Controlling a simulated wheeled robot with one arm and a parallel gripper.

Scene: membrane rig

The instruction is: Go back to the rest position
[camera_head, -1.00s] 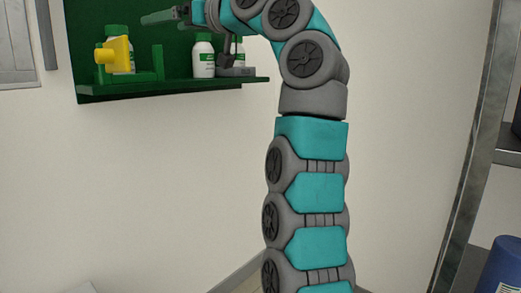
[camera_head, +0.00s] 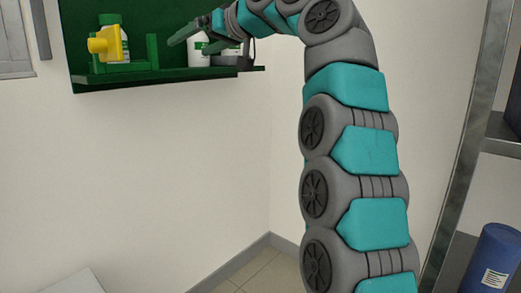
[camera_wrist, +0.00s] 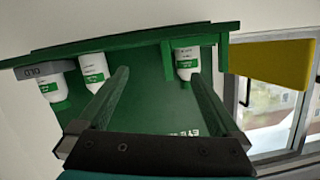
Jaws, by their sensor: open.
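My gripper (camera_head: 185,36) is in front of the green wall station, above its shelf. In the wrist view my gripper (camera_wrist: 160,78) has its two fingers spread with nothing between them. The arm rises at the right of the head view and bends over to the left, toward the station. In the head view the arm and gripper partly hide the bottles at the shelf's right end.
The green station (camera_head: 120,82) carries white bottles with green labels; one bottle (camera_head: 199,54) stands behind my gripper. A yellow part (camera_head: 105,43) is at its left. A metal rack (camera_head: 462,170) with a blue container (camera_head: 497,262) stands at right. Bare wall lies below the station.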

